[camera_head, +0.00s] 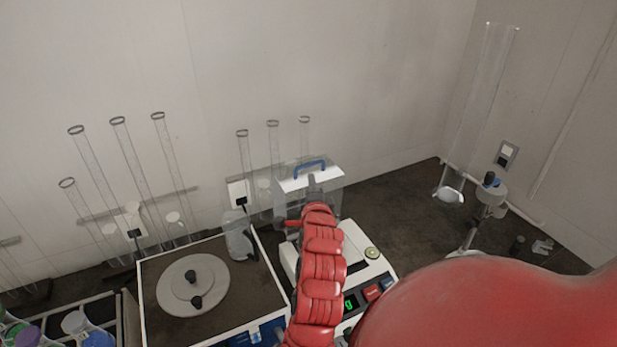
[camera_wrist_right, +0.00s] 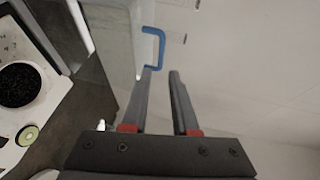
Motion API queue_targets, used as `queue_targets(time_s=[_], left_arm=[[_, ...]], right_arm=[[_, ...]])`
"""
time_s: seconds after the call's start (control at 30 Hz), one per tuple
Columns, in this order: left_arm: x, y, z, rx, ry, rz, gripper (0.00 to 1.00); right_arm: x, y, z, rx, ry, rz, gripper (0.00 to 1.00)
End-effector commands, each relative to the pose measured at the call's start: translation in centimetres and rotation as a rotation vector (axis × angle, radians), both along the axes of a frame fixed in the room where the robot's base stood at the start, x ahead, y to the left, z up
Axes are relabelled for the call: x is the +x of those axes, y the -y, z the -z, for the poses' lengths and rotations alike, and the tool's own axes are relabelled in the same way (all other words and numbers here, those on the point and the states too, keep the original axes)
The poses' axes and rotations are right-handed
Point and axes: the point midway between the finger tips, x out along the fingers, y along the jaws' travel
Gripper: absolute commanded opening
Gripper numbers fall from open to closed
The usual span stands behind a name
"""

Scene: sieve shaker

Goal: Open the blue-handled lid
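The blue handle (camera_head: 310,166) is an arch on top of the white lid (camera_head: 325,180) of a clear-walled box (camera_head: 333,200), which stands at the back of the white balance. The lid lies flat on the box. My right gripper (camera_head: 312,182) is just in front of the handle, with the arm hiding part of the box. In the right wrist view the fingers (camera_wrist_right: 161,72) are parted with nothing between them. The blue handle (camera_wrist_right: 156,38) lies just beyond their tips, nearer the left finger. My left gripper is not in view.
The white balance (camera_head: 371,268) has a green display. Left of it is a framed tray (camera_head: 150,325) with a round grey disc (camera_head: 172,286). Tall clear tubes (camera_head: 140,170) stand along the wall. A clear cylinder (camera_head: 482,100) and stand (camera_head: 491,195) are at right.

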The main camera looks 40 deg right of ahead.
Motion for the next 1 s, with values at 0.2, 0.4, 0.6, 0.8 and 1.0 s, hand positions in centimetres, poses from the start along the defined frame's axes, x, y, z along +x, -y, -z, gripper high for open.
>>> queue_targets(time_s=[0.2, 0.4, 0.6, 0.8, 1.0], left_arm=[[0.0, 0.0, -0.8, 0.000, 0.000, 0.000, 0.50], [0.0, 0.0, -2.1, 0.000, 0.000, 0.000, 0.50], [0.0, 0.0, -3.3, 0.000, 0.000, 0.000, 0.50], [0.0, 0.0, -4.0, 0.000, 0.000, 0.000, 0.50], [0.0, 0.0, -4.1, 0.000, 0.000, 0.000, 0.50]], right_arm=[[2.8, 2.6, 0.2, 0.000, -0.005, 0.003, 0.27], [5.3, 4.7, 0.8, 0.000, -0.005, 0.002, 0.27], [7.6, 6.5, 1.4, 0.001, -0.006, 0.001, 0.27], [8.9, 7.6, 1.9, 0.000, -0.005, 0.001, 0.27], [9.4, 8.1, 2.0, -0.002, -0.001, 0.002, 0.27]])
